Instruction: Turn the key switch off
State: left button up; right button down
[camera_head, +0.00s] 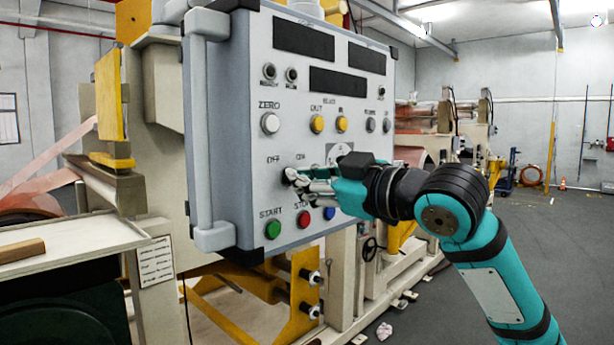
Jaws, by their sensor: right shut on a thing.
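The grey control box (228,120) stands in the middle of the head view, with its panel facing right and toward me. The key switch (288,174) sits below the OFF and ON labels, between the white ZERO button and the green START button. My right gripper (294,178) reaches in from the right and its fingers are shut at the key switch. The fingers hide most of the switch, so I cannot tell which way the key points. My left gripper is not in view.
Close around the switch are the green START button (273,229), the red STOP button (304,220) and the white ZERO button (270,123). A pale table (75,250) with a wooden block (22,250) is at the left. Open grey floor (560,235) lies at the right.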

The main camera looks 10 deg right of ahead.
jog(key=c, duration=1.5)
grip_release()
jog(key=v, duration=1.2)
